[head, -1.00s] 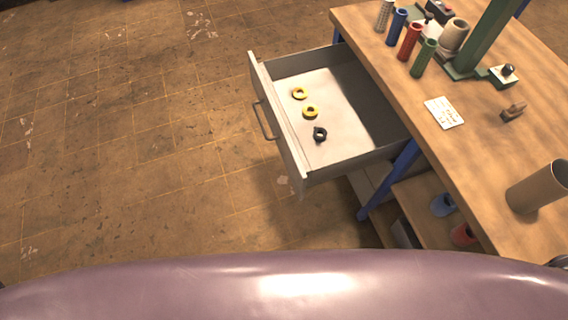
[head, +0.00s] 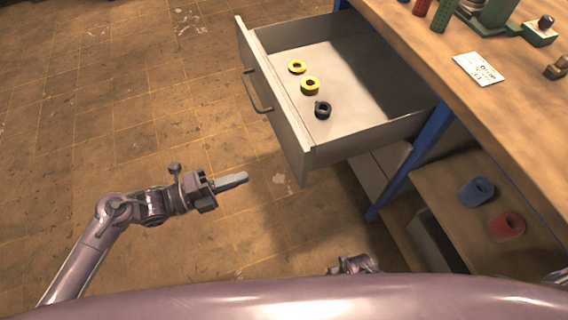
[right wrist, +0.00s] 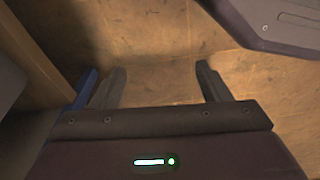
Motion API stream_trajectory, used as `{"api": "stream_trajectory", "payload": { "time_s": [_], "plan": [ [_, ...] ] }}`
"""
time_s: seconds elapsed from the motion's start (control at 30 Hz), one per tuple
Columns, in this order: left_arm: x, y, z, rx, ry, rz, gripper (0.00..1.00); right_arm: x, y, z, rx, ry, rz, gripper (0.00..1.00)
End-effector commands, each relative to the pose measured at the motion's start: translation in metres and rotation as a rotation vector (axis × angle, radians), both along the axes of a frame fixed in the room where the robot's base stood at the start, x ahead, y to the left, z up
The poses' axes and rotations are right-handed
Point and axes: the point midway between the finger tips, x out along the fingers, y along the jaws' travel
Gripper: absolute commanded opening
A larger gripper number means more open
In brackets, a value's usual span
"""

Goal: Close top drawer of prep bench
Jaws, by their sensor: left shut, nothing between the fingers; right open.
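The top drawer (head: 290,115) of the prep bench (head: 520,120) is pulled well out to the left in the head view. Its front has a grey bar handle (head: 256,92). Two yellow rings and a black ring lie inside it. My left gripper (head: 244,178) is shut and empty, below and left of the drawer front in the picture, apart from it. My right gripper shows in the right wrist view (right wrist: 160,82), open with nothing between its fingers, above the floor.
A blue cup (head: 476,191) and a red cup (head: 506,226) stand on the lower shelf. A white card (head: 480,68) and a green stand (head: 490,18) are on the bench top. A blue bench leg (head: 400,170) stands beside the drawer. The floor left of the drawer is clear.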

Motion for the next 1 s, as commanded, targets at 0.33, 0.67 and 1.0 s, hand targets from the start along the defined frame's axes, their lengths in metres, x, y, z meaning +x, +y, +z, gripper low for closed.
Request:
{"api": "stream_trajectory", "payload": {
  "time_s": [0.33, 0.67, 1.0],
  "plan": [
    [0.023, -0.072, 0.002, -0.005, 0.002, 0.001, 0.00, -0.010, -0.005, -0.011, -0.004, -0.004, -0.006, 0.70],
    [0.035, -0.109, 0.000, -0.001, 0.002, 0.002, 0.00, -0.017, -0.007, -0.015, -0.005, -0.001, -0.005, 0.70],
    [0.035, -0.111, 0.000, 0.000, 0.002, 0.002, 0.00, -0.021, -0.007, -0.018, -0.006, 0.003, -0.004, 0.70]
  ]
}}
